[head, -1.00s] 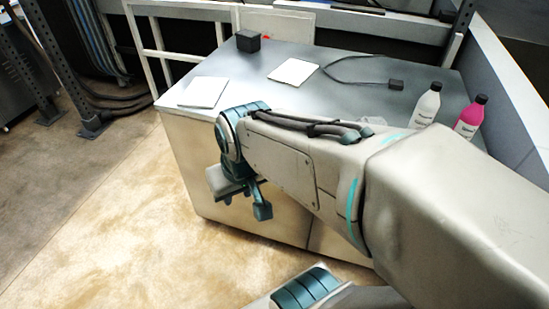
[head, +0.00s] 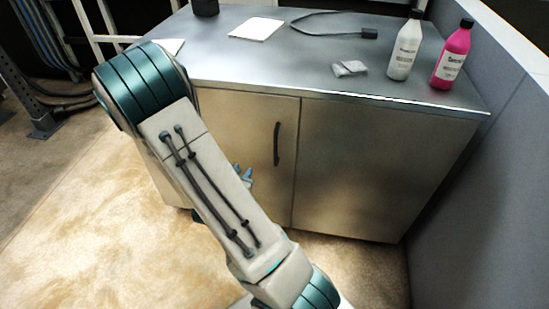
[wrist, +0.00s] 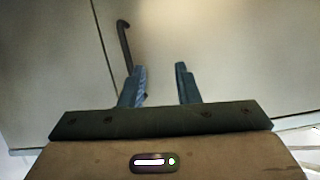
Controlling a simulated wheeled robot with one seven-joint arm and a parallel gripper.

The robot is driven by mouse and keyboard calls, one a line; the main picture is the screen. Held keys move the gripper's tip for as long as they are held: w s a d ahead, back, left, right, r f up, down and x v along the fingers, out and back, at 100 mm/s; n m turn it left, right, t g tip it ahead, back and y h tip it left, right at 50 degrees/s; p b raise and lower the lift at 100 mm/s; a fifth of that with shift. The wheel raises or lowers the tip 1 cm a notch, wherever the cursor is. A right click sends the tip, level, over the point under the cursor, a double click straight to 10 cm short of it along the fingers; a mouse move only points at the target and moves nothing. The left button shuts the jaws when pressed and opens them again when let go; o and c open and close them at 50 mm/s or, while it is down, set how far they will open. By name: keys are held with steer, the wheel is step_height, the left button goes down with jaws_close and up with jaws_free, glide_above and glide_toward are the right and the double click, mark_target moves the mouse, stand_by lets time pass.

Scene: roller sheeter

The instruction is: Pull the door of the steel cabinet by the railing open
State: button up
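The steel cabinet (head: 370,165) stands ahead with two front doors, both shut. The left door (head: 235,120) carries a dark vertical handle (head: 277,145) near the seam between the doors. In the wrist view the handle (wrist: 125,45) lies ahead and left of my fingers, beside the door seam. My gripper (wrist: 161,82) is open, with its two blue fingers apart and nothing between them. In the head view my arm hides most of the gripper; blue fingertips (head: 243,176) show just left of and below the handle, apart from it.
On the cabinet top are a white bottle (head: 405,48), a pink bottle (head: 453,56), a small clear packet (head: 349,68), a white sheet (head: 256,28) and a black cable (head: 330,30). A grey panel (head: 480,150) stands close on the right.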

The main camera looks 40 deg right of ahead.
mark_target(275, 149)
steer(key=s+d+f+h+b, duration=0.1)
steer(key=d+f+h+b, duration=0.1)
steer(key=d+h+b, duration=0.3)
steer(key=d+b, duration=0.2)
steer(key=b, duration=0.2)
steer(key=shift+f+t, duration=0.2)
steer(key=shift+t, duration=0.2)
steer(key=b, duration=0.3)
steer(key=shift+d, duration=0.4)
steer(key=b+x, duration=0.1)
steer(key=x, duration=0.4)
steer(key=b+x, duration=0.1)
steer(key=x, duration=0.2)
steer(key=shift+d+r+b, duration=0.3)
steer(key=shift+d+b, duration=0.05)
steer(key=shift+d, duration=0.05)
steer(key=shift+a, duration=0.1)
jaws_close()
